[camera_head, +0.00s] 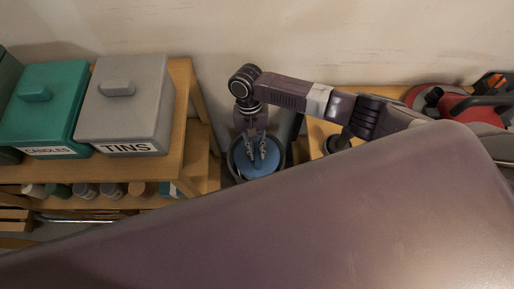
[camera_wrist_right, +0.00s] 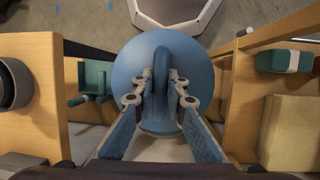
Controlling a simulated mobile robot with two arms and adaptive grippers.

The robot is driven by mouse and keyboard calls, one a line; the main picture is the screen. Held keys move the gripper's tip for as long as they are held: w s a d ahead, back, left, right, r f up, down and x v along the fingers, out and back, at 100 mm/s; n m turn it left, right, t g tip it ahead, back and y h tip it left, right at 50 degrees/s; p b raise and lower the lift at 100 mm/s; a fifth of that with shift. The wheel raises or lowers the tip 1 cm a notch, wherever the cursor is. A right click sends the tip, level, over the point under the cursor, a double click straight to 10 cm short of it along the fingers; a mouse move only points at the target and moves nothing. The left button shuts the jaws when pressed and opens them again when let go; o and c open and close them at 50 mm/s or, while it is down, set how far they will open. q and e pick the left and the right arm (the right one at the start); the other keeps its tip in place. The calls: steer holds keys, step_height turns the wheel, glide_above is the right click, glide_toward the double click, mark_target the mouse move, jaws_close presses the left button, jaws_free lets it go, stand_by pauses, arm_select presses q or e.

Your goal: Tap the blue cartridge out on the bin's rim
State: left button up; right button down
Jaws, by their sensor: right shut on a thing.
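The blue cartridge (camera_head: 262,168) is a round blue disc with a raised ridge across its top. In the right wrist view the cartridge (camera_wrist_right: 133,68) faces the camera. My right gripper (camera_head: 257,157) points down and is shut on that ridge, one finger on each side; the fingers (camera_wrist_right: 160,92) also show in the wrist view. In the head view a dark grey round bin (camera_head: 233,166) shows its rim around the cartridge. I cannot tell whether the cartridge touches the rim. My left gripper is out of view.
A wooden shelf (camera_head: 186,95) at left holds a green box (camera_head: 50,110) labelled CANDLES and a grey box (camera_head: 130,105) labelled TINS. A red machine (camera_head: 455,103) sits at right. In the wrist view, wooden units flank the cartridge closely, with a pale angular rim (camera_wrist_right: 207,14) beyond.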

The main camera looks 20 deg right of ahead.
steer(key=shift+f+b, duration=1.4)
steer(key=shift+f, duration=1.85)
step_height(320, 180, down, 8)
steer(key=b, duration=0.5)
steer(key=shift+r, duration=0.15)
steer(key=shift+r+p, duration=0.3)
steer(key=shift+r, duration=0.15)
step_height(320, 180, up, 9)
steer(key=p, duration=0.9)
steer(key=shift+r+p, duration=0.1)
steer(key=shift+p, duration=0.3)
